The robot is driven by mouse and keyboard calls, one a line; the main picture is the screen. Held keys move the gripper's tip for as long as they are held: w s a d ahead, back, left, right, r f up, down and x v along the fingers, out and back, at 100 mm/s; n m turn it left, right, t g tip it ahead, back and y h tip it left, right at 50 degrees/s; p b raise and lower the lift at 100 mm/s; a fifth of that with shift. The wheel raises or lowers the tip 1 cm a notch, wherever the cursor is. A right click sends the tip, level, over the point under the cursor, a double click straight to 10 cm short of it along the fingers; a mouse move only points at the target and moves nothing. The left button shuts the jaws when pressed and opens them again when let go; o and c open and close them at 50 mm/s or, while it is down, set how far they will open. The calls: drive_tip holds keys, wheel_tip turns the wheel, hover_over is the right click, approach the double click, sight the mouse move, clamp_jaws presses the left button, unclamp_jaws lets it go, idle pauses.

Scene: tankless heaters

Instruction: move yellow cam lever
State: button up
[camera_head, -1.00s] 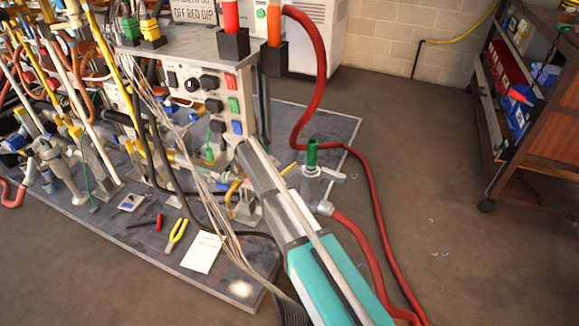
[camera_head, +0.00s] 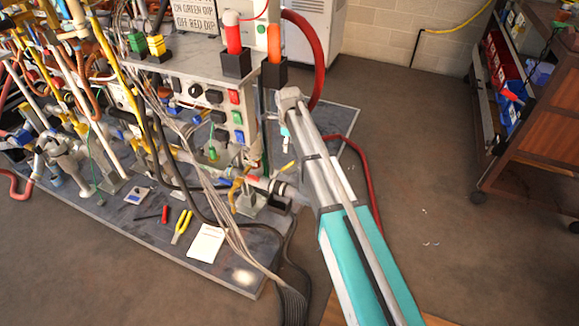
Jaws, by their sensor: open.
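A small yellow lever-like piece (camera_head: 286,167) shows just left of my arm, beside the front corner of the heater stand; I cannot tell for sure that it is the cam lever. Below it, a grey pipe coupling (camera_head: 282,188) with a dark ring ends a low pipe close to my arm. A bent yellow piece (camera_head: 236,188) stands left of that coupling.
The heater stand (camera_head: 180,65) with switches, pipes and hoses fills the left. A red hose (camera_head: 365,175) runs behind my arm. Yellow pliers (camera_head: 182,226) and a white sheet (camera_head: 206,243) lie on the base plate.

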drive_tip(key=shift+w+d+r, duration=0.1)
drive_tip(key=shift+w, duration=0.05)
idle(0.4)
wheel_tip(320, 180, down, 14)
drive_tip(key=b, duration=1.3)
drive_tip(key=shift+b, duration=0.4)
drive_tip(key=shift+r, duration=0.1)
clamp_jaws()
idle(0.3)
